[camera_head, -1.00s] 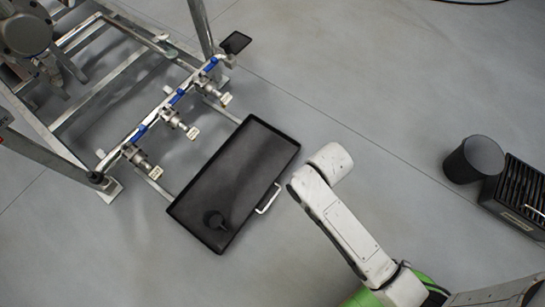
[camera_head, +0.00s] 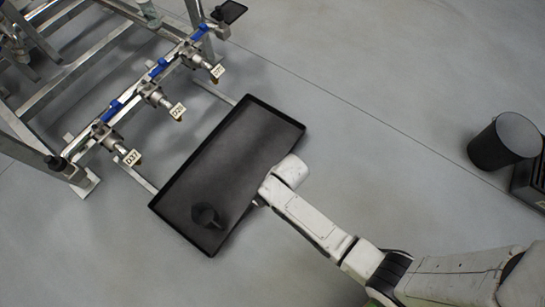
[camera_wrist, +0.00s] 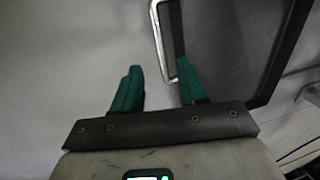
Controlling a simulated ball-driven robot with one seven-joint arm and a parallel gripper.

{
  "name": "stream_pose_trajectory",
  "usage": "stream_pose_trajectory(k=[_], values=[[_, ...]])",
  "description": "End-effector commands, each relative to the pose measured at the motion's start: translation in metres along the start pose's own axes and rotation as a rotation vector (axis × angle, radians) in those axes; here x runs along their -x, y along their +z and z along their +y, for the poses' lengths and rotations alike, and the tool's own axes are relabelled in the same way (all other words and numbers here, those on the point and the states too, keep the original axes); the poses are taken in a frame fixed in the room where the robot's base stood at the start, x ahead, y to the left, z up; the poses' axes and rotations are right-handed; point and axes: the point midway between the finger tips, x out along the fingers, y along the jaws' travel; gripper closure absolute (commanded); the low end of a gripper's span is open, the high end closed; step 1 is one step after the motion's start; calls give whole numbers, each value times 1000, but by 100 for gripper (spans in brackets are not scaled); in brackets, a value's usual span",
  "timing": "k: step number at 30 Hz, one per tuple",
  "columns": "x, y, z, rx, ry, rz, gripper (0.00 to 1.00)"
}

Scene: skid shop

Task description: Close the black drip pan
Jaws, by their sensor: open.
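The black drip pan (camera_head: 243,140) is a shallow rectangular tray, slid out from the pipe skid on two pale rails. It also shows at the right in the wrist view (camera_wrist: 225,50). A small black funnel-like item (camera_head: 207,215) sits in its near end. The pan's pale bar handle (camera_wrist: 157,38) shows in the wrist view, its lower end close to the right finger. My gripper (camera_wrist: 158,78) has two green fingers spread apart with nothing held between them. In the head view my arm's end covers most of the handle and hides the fingers.
The metal skid (camera_head: 85,70) stands at the upper left, with several blue-handled valves over the pan's rails. A black bucket (camera_head: 505,141) stands at the right beside a dark crate (camera_head: 533,186). The grey floor between bucket and pan is clear.

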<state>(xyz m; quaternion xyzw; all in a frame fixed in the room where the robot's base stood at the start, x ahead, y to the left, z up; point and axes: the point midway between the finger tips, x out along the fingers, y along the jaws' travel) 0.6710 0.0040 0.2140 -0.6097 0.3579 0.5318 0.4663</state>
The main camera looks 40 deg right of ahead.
Motion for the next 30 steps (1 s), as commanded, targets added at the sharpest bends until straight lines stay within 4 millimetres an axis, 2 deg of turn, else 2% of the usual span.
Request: stream_pose_trajectory(k=[1, 3, 12, 19, 29, 30], values=[[-14, 0, 1, 1, 2, 0, 58], [-28, 0, 2, 2, 3, -1, 58], [-76, 0, 1, 2, 2, 0, 58], [-90, 0, 1, 1, 1, 0, 58], [-91, 0, 1, 2, 1, 0, 58], [-91, 0, 1, 2, 1, 0, 62]])
